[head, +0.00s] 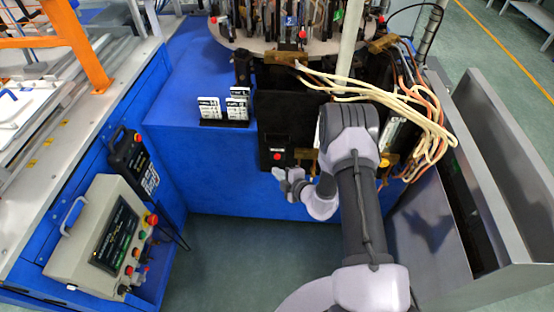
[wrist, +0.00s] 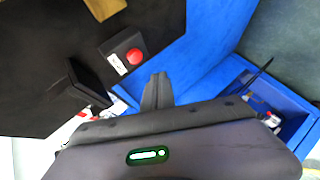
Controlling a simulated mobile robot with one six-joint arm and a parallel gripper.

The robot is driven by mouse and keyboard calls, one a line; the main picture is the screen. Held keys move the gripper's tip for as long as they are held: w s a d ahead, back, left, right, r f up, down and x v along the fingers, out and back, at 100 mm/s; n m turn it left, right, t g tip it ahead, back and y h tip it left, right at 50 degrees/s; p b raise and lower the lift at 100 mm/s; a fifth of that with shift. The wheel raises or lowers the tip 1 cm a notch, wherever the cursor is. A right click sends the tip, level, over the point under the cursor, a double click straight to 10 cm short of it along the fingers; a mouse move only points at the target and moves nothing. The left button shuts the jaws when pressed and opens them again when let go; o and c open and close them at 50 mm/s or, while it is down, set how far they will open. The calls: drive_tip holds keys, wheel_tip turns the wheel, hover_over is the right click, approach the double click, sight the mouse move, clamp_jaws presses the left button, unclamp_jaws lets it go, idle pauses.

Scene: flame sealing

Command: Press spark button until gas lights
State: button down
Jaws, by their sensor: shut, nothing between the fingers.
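A red button (head: 277,156) sits on a small dark box on the front of a black panel (head: 283,112), in the middle of the head view. In the wrist view the red button (wrist: 135,56) sits on its black box (wrist: 120,46) with a white label beside it. My gripper (head: 283,178) is just below the button in the head view. In the wrist view my gripper's fingertips (wrist: 158,76) are closed together with nothing between them, below and right of the button. A gap shows between them and the button in the picture. I see no flame.
Pale and orange hoses (head: 385,95) hang right of the panel, close to my arm. A beige control box (head: 95,240) is at left, a grey metal bin (head: 500,165) at right. Floor before the cabinet is clear.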

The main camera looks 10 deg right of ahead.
sight(271, 158)
drive_tip(key=shift+w+d+b, duration=0.2)
drive_tip(key=shift+w+d, duration=0.05)
drive_tip(key=shift+w, duration=0.5)
drive_tip(key=shift+w+d+b, duration=0.15)
drive_tip(key=shift+w+d, duration=0.05)
drive_tip(key=shift+w, duration=0.5)
drive_tip(key=shift+w, duration=0.15)
idle(0.8)
drive_tip(key=shift+w+d, duration=0.15)
drive_tip(key=shift+w, duration=0.1)
drive_tip(key=shift+w+d+b, duration=0.15)
drive_tip(key=shift+w+b, duration=0.2)
drive_tip(key=shift+w, duration=0.15)
idle(0.8)
drive_tip(key=shift+s+a+p, duration=0.3)
drive_tip(key=shift+s+p, duration=0.05)
drive_tip(key=shift+s, duration=0.55)
drive_tip(key=shift+s+a+p, duration=0.25)
drive_tip(key=shift+s, duration=0.55)
drive_tip(key=shift+s+a+p, duration=0.25)
drive_tip(key=shift+s, duration=0.55)
drive_tip(key=shift+s+a+p, duration=0.25)
drive_tip(key=shift+s, duration=0.55)
